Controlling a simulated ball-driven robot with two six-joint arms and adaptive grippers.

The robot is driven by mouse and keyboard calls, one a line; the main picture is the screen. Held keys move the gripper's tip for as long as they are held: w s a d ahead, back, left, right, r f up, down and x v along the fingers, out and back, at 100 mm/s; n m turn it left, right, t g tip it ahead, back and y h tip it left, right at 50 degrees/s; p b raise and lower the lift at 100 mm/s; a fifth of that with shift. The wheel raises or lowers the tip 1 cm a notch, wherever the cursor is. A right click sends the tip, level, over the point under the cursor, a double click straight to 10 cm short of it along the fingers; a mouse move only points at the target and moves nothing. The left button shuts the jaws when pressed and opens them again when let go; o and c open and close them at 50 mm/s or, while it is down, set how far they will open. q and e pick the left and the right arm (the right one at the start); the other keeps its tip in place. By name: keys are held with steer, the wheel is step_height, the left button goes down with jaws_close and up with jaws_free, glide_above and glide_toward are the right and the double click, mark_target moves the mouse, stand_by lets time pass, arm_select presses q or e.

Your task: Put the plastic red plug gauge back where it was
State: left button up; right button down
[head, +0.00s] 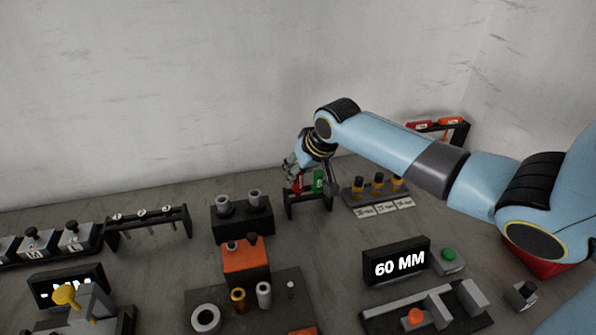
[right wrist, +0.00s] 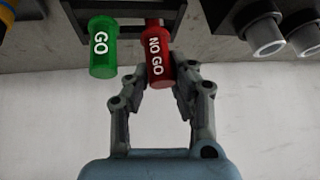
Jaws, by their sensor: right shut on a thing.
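The red plug gauge (right wrist: 158,62), marked NO GO, is between the fingertips of my right gripper (right wrist: 160,85), which is shut on it. In the head view the red gauge (head: 297,183) shows at the left side of a small black rack (head: 309,203), with my right gripper (head: 294,167) at its top. The green GO plug gauge (head: 318,180) stands in the same rack beside it; it also shows in the right wrist view (right wrist: 103,45). The lower end of the red gauge is at the rack, but I cannot tell how deep it sits. My left gripper is not in view.
A black block with two grey cylinders (head: 242,215) stands left of the rack. A holder with several orange-and-black gauges (head: 362,198) stands to its right. A 60 MM display (head: 396,262) and an orange block (head: 245,258) are nearer. Bare table lies in front of the rack.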

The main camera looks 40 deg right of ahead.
steer(key=shift+f, duration=0.2)
steer(key=shift+f, duration=0.55)
steer(key=c, duration=1.2)
jaws_free()
steer(key=shift+o, duration=0.2)
steer(key=shift+r, duration=0.1)
steer(key=v, duration=1.2)
steer(key=shift+r+p, duration=0.4)
steer(key=shift+r, duration=0.1)
steer(key=shift+f, duration=0.1)
